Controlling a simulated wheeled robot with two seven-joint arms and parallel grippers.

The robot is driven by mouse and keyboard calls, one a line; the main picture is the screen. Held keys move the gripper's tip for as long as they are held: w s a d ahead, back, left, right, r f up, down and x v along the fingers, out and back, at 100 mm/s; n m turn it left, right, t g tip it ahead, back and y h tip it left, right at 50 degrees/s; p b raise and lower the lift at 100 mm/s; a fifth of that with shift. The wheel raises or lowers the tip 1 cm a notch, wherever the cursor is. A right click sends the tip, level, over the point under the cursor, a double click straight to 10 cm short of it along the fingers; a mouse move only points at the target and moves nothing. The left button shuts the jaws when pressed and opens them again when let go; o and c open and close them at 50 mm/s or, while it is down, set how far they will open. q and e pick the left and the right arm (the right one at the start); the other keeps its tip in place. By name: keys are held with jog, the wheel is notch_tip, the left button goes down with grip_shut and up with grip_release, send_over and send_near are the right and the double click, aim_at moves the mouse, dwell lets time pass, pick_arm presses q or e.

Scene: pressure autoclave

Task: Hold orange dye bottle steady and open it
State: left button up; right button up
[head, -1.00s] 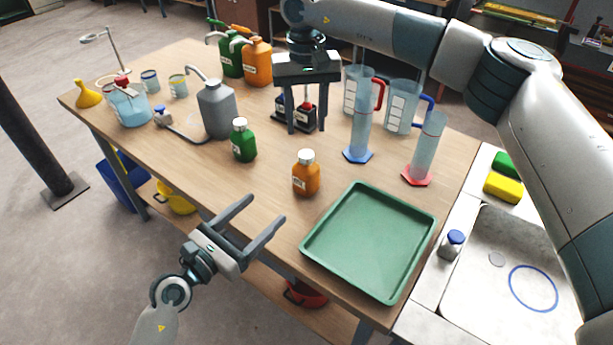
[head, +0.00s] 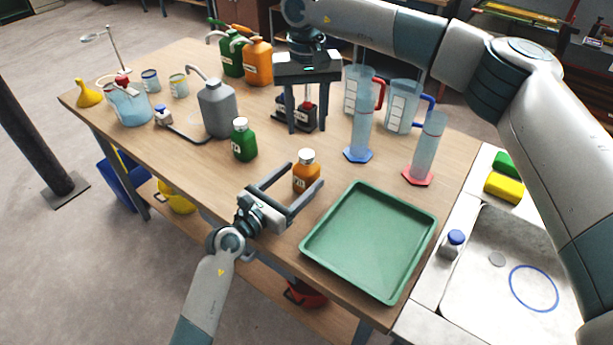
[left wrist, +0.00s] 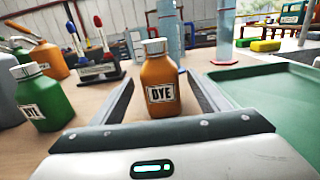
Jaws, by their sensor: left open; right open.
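The orange dye bottle (head: 306,176) stands upright on the table with its white cap on. In the left wrist view the bottle (left wrist: 160,88) shows a label reading "DYE" and sits between the fingers. My left gripper (head: 304,178) is open, low over the table edge, with one finger on each side of the bottle; a gap shows on both sides in the wrist view.
A green bottle (head: 243,140) stands left of the orange one. A green tray (head: 322,258) lies close on the right. Two measuring cylinders (head: 361,130) (head: 426,150) stand behind the tray. A grey jug (head: 217,110) stands back left. Bare tabletop lies at the front left.

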aim_at(307, 171)
pick_arm(q)
jog(key=shift+x, duration=1.7)
